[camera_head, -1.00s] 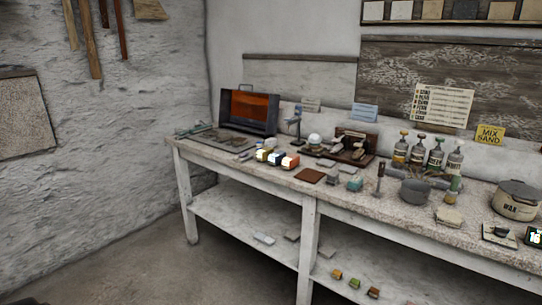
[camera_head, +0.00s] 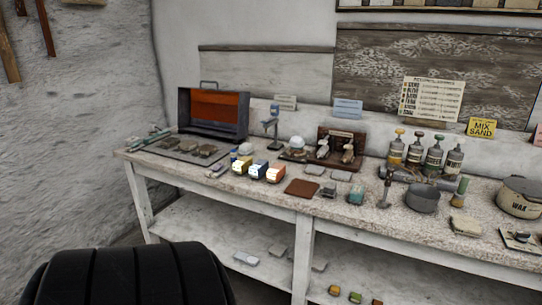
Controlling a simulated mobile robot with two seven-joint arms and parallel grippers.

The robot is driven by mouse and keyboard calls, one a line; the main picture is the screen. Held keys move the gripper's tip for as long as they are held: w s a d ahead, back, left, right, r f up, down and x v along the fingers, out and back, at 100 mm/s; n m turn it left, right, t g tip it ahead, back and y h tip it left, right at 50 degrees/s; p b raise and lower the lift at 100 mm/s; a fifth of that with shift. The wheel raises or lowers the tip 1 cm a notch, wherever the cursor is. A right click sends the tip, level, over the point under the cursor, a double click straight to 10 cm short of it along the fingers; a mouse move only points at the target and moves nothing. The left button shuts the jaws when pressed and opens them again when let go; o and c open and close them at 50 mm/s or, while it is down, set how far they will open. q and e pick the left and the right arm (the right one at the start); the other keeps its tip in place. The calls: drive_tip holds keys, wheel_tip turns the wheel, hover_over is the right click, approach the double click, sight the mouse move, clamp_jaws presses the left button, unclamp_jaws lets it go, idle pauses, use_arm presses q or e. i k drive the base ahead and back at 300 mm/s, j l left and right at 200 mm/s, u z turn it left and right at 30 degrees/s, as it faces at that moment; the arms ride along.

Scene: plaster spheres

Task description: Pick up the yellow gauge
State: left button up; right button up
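A small boxy thing with a yellow front (camera_head: 240,166) stands on the workbench (camera_head: 400,222), left of a blue one (camera_head: 258,169) and an orange one (camera_head: 276,173). It may be the yellow gauge, but it is too small to tell. Neither gripper is in view. A black ribbed part at the lower left is probably part of my own arm, and it hides some of the floor and lower shelf.
A dark case with an orange inside (camera_head: 213,111) stands open at the bench's left end. A brown square plate (camera_head: 301,188), a grey pot (camera_head: 422,198), several bottles and a wax pot (camera_head: 519,199) stand farther right. The lower shelf holds small blocks.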

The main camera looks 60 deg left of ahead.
sight(242, 166)
drive_tip(key=k+j+z, duration=0.1)
drive_tip(key=j, duration=0.35)
drive_tip(key=k+j, duration=0.1)
drive_tip(key=j, duration=0.35)
drive_tip(key=k+j+z, duration=0.15)
drive_tip(key=j, duration=0.7)
drive_tip(key=k+j+z, duration=0.15)
drive_tip(key=j, duration=0.25)
